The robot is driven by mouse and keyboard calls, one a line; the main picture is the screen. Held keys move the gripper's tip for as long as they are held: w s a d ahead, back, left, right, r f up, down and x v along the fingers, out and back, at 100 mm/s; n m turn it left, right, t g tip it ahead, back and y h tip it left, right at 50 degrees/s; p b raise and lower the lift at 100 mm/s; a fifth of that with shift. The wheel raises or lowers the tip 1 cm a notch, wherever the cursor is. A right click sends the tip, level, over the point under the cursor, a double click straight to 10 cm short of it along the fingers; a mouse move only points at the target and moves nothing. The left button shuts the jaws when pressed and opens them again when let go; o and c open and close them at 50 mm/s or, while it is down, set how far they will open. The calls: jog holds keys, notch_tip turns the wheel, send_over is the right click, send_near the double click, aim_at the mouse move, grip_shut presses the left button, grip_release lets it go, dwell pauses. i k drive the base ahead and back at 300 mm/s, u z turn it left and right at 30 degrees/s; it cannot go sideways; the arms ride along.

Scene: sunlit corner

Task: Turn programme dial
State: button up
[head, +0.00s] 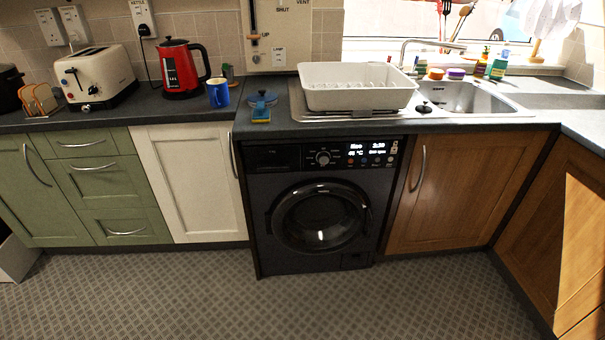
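A black washing machine (265,220) stands under the worktop in the head view, between a white cupboard door and a wooden one. Its round door (320,217) looks shut. The programme dial (322,158) is a small silver knob in the middle of the top panel, with small print around it. Its exact setting is too small to read. A lit display (367,149) and several small buttons sit to the right of the dial. Nothing covers the dial. My gripper is not in view.
The patterned floor (300,305) in front is clear. Above the machine, the worktop carries a white dish rack (357,88) and a blue item (261,112) near the front edge. A handle (418,168) juts from the wooden cupboard door (465,190) on the right.

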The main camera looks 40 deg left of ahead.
aim_at(323, 159)
jog(key=u, duration=0.65)
jog(key=i, duration=0.75)
jog(key=u, duration=0.75)
